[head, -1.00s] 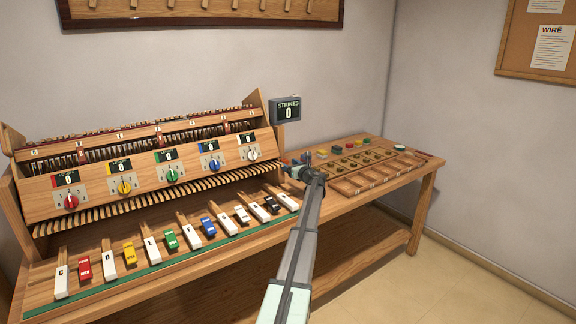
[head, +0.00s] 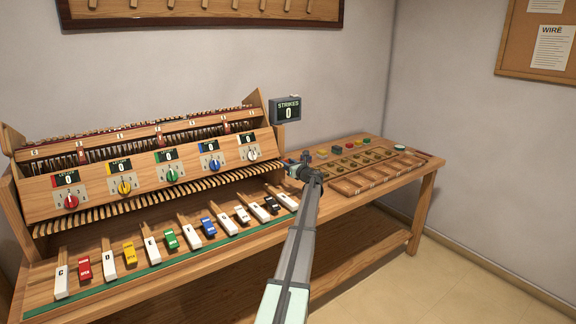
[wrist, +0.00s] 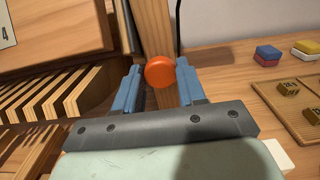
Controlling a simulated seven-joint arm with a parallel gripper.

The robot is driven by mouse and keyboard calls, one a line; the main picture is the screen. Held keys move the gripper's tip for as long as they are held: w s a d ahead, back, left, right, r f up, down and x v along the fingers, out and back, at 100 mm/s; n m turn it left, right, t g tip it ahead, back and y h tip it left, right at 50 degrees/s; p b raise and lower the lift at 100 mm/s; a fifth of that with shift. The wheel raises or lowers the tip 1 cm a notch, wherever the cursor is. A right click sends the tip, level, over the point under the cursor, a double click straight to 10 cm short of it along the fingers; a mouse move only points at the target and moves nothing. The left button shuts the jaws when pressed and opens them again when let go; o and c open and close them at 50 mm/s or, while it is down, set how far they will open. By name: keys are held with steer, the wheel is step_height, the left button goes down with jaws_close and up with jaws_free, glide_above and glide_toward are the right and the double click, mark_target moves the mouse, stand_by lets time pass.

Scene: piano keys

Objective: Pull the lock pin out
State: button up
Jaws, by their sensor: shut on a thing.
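The lock pin shows as a round orange knob (wrist: 160,71) in the wrist view, in front of an upright wooden post at the right end of the key machine. My gripper (wrist: 159,82) has its two blue fingers on either side of the knob and is shut on it. The pin's shaft is hidden behind the knob. In the head view my gripper (head: 293,166) is at the machine's right end, below the strikes display, and the pin cannot be made out there.
The strikes display (head: 288,110) reads 0 above my gripper. The wooden machine front with coloured dials (head: 170,175) is to the left, above the lettered keys (head: 109,265). To the right, a bench has trays (head: 375,178) and coloured blocks (wrist: 268,55).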

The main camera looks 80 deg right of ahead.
jaws_close()
steer(key=shift+v, duration=1.5)
steer(key=shift+a, duration=0.1)
steer(key=o, duration=0.9)
jaws_free()
steer(key=shift+c, duration=0.2)
steer(key=shift+s, duration=0.1)
steer(key=v, duration=1.3)
steer(key=shift+s+a, duration=0.2)
steer(key=shift+a, duration=0.05)
